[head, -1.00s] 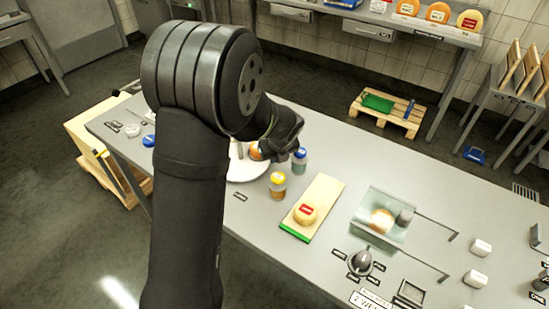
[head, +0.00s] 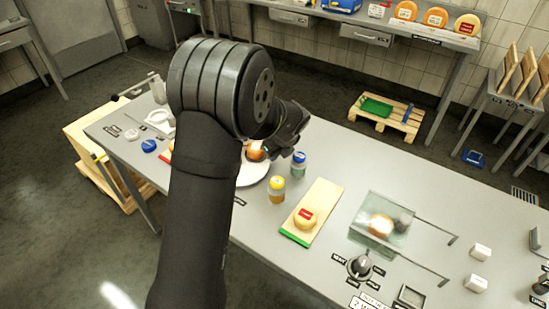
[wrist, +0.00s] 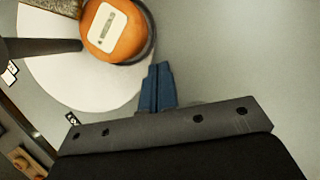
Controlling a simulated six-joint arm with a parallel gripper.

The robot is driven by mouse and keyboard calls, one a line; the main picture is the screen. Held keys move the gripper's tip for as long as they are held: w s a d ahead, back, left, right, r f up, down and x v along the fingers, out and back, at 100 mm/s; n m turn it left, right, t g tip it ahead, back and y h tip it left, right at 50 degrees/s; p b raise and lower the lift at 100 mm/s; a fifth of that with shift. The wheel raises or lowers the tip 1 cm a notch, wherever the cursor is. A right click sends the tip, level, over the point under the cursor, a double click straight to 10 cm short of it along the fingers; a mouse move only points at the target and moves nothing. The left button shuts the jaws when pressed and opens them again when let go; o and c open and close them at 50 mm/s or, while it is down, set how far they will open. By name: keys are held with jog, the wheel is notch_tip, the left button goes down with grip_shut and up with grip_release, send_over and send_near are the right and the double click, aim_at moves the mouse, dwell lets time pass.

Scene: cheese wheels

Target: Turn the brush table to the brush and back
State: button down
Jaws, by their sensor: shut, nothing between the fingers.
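The brush table is a pale round disc (wrist: 75,85), partly hidden by my arm in the head view (head: 250,175). An orange cheese wheel (wrist: 115,30) with a white label sits near its edge; it also shows in the head view (head: 256,152). A brown bristly block (wrist: 50,6), perhaps the brush, is cut off at the top left of the wrist view, and a dark rod (wrist: 45,46) reaches over the disc. My gripper (wrist: 160,70) is shut and empty, its blue fingers at the disc's rim, just beside the cheese. Contact cannot be told.
Near my gripper stand a blue-capped jar (head: 299,164) and a yellow-capped jar (head: 277,190). A board (head: 325,200) with a red-labelled cheese, a clear case (head: 375,212) and a dial (head: 361,266) lie to the right. Small items lie at the table's left end.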

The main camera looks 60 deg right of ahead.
jog(key=shift+w+d+n+y, duration=0.5)
jog(key=shift+w+d+n, duration=0.55)
jog(key=shift+n, duration=0.45)
jog(key=shift+w+d+n+y, duration=0.2)
jog(key=shift+w+d+n, duration=0.1)
jog(key=shift+w+n, duration=0.25)
jog(key=shift+w+d+n+y, duration=0.2)
jog(key=shift+w+d+n, duration=0.05)
jog(key=shift+w+n, duration=0.25)
jog(key=shift+w+d+n+y, duration=0.2)
jog(key=shift+w+n+y, duration=0.05)
jog(key=shift+w+n, duration=0.35)
jog(key=shift+w+d+n+y, duration=0.15)
jog(key=shift+w+n+y, duration=0.1)
jog(key=shift+w+n, duration=0.3)
jog(key=shift+w+d+n+g+y, duration=0.1)
jog(key=shift+w+n+g+y, duration=0.25)
jog(key=shift+w+n, duration=0.8)
jog(key=shift+w, duration=0.55)
jog(key=s+d, duration=0.2)
jog(key=s, duration=0.1)
jog(key=shift+s+d, duration=0.1)
jog(key=shift+d, duration=0.15)
jog(key=v, duration=1)
